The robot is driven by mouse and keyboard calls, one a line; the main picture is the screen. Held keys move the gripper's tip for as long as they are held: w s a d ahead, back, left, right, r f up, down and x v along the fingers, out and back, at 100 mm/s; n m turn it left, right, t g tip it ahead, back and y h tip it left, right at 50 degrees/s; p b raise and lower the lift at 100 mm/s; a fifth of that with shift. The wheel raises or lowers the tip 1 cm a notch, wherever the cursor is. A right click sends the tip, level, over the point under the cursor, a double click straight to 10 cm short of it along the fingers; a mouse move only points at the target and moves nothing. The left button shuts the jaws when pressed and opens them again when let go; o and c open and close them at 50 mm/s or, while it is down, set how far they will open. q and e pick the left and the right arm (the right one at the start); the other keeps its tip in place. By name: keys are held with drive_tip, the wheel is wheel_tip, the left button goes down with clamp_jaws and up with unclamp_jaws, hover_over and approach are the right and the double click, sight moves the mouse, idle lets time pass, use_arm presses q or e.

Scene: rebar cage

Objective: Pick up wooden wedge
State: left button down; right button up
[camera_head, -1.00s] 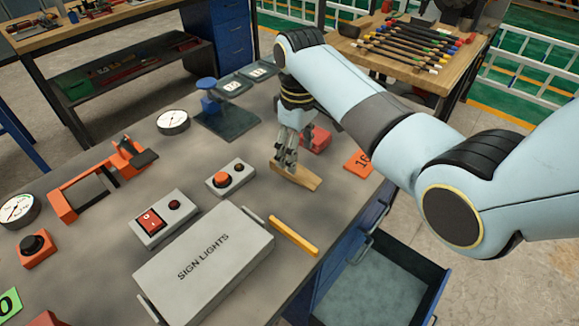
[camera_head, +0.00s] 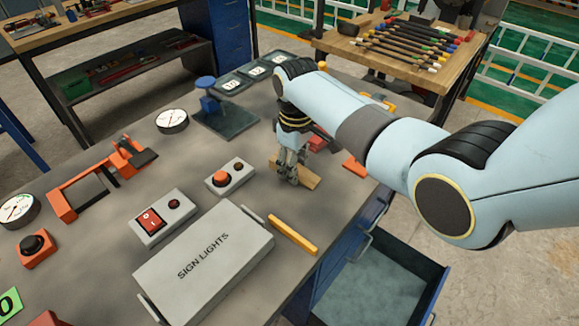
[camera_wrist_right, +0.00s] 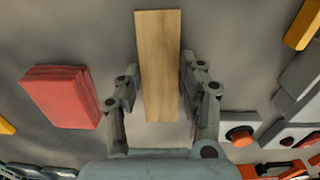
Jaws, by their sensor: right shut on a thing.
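The wooden wedge (camera_head: 309,183) is a pale wood piece lying on the grey workbench near its right edge. My right gripper (camera_head: 290,179) reaches down over it and hides part of it. In the right wrist view, the wedge (camera_wrist_right: 158,50) runs lengthwise between the two grey fingers of my right gripper (camera_wrist_right: 160,85), which are shut on its sides. I cannot see a clear gap between wedge and bench. My left gripper is not in view.
A red block (camera_wrist_right: 62,97) lies close beside the wedge. A grey button box (camera_head: 230,177), a yellow bar (camera_head: 293,235) and the SIGN LIGHTS box (camera_head: 205,257) are nearby. A blue drawer (camera_head: 385,285) stands open below the bench edge.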

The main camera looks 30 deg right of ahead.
drive_tip(key=c, duration=0.3)
